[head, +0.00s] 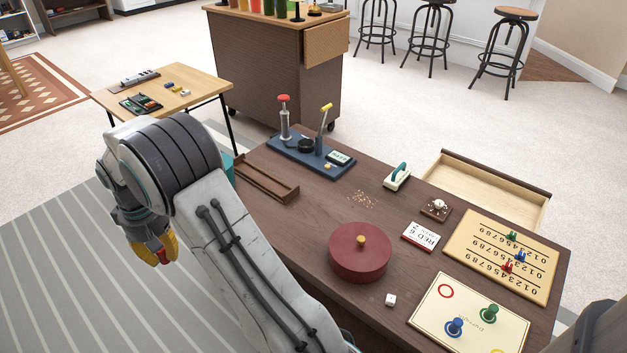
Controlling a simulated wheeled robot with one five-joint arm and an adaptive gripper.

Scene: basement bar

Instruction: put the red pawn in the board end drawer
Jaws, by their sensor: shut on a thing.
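My gripper (155,255) hangs at the left, out past the table's left side and above the striped rug. Its yellow fingers are shut on the red pawn (153,246), of which only a little red shows between them. An open drawer (486,190) with a pale wooden inside juts from the far right end of the dark table, beside the boards. It looks empty. The pawn board (424,318) at the front right carries a green pawn (489,314) and a blue pawn (454,327); its red ring is bare.
On the dark table (300,212) stand a round red box (360,252), a number board (480,225) with small pegs, a white die (391,299), a red-and-white card (421,237), a teal-handled block (397,176) and a blue stand (293,151). A small side table (195,89) stands behind.

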